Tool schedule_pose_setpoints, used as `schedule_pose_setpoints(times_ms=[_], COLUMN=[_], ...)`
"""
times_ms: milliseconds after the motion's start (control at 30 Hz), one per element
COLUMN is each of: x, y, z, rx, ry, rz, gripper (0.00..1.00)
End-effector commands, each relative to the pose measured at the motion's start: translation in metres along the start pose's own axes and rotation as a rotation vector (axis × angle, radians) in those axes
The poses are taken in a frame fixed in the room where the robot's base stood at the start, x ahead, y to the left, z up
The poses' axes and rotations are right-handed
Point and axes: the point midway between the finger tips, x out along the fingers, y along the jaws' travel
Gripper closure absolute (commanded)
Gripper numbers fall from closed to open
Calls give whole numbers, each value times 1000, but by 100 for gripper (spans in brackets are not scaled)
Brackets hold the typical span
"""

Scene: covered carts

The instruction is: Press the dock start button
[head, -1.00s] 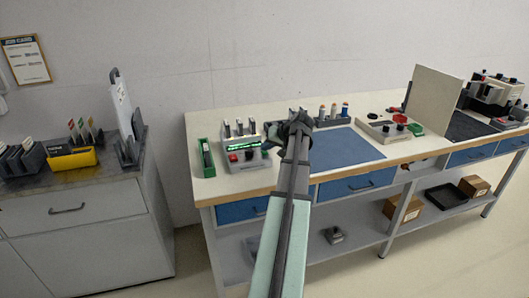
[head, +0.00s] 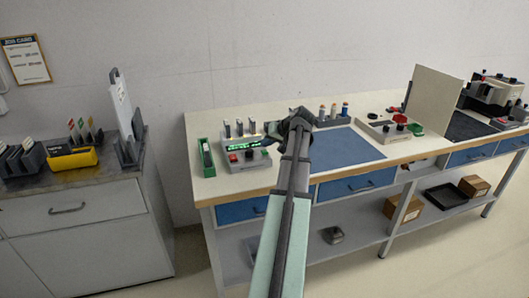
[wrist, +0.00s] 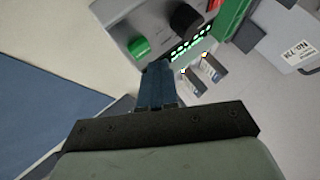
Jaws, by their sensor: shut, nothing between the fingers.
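The grey dock (head: 250,166) stands on the left part of the bench. It has a lit green display (head: 243,144), a red button (head: 233,157), a black knob (wrist: 186,18) and a green button (wrist: 138,47). No label on the buttons is legible. My gripper (head: 271,131) reaches over the bench at the dock's right side, fingers pointing left. In the wrist view my gripper (wrist: 157,72) is shut and empty, its tips near the display's end and apart from the green button in the picture. The height gap cannot be told.
Upright packs (head: 239,127) stand in the dock's back. A green tray (head: 206,157) is to its left, a blue mat (head: 345,147) to its right. Several bottles (head: 333,110) stand behind the mat. Another control box (head: 388,131) and an upright panel (head: 432,98) are farther right.

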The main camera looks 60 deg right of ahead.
Motion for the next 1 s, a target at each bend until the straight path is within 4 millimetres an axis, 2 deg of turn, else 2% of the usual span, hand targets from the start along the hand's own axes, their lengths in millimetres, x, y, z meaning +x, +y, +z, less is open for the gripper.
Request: schedule_pose_setpoints(times_ms=[633,1000], x=[-32,-34], y=[-23,-25], z=[-24,-25], rx=[-1,1], ry=[1,0], rz=[0,0], gripper=[100,100])
